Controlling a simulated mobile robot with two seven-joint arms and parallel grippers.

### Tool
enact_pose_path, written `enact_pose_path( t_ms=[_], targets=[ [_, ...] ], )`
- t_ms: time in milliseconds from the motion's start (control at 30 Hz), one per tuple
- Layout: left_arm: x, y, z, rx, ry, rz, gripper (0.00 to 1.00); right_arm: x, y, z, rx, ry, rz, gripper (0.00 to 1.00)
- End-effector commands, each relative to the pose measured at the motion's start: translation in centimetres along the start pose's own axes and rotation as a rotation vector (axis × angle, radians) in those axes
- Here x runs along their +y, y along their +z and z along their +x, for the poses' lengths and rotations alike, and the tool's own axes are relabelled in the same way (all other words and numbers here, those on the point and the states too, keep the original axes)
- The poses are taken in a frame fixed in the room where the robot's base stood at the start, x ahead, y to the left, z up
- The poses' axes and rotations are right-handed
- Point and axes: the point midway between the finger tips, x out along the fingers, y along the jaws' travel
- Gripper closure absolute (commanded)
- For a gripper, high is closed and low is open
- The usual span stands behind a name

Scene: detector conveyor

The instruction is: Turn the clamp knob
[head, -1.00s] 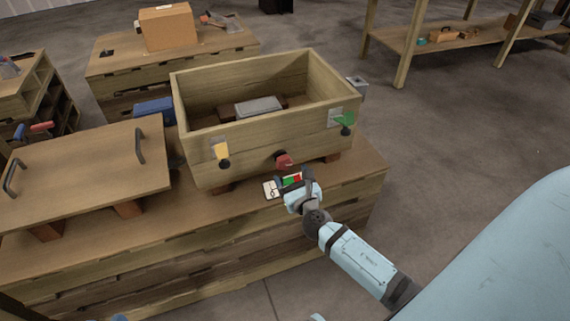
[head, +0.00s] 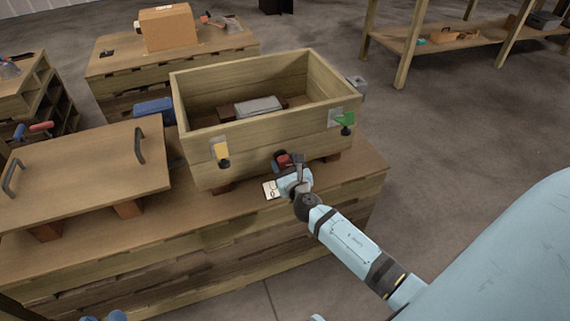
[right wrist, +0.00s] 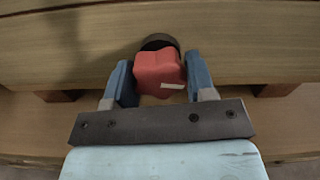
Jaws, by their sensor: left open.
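The clamp knob (right wrist: 160,72) is red and lobed, with a small white mark. It sits on a dark round base (right wrist: 158,42) on the front wall of the wooden crate (head: 265,78). My right gripper (head: 290,170) is at the knob, partly covering it in the head view. In the right wrist view, its two blue fingers (right wrist: 161,82) stand on either side of the knob, close to its edges. I cannot tell whether both press on it. My left gripper's fingers do not show.
A yellow clamp (head: 221,150) and a green clamp (head: 344,119) flank the knob on the crate. A white card (head: 271,190) lies below it. A handled wooden lid (head: 85,170) rests at left. A grey block (head: 258,106) lies inside the crate.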

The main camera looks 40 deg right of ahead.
Motion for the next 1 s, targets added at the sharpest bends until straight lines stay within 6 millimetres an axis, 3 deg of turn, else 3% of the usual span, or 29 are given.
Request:
enact_pose_path(
  t_ms=[467, 1000],
  targets=[
    [0.4, 0.2, -0.2, 0.027, 0.012, -0.013, 0.57, 0.0, -0.1, 0.0, -0.001, 0.000, 0.165, 0.73],
    [1.4, -2.7, 0.2, 0.149, 0.059, -0.015, 0.57, 0.0, -0.1, 0.0, 0.000, -0.001, 0.480, 0.73]
  ],
)
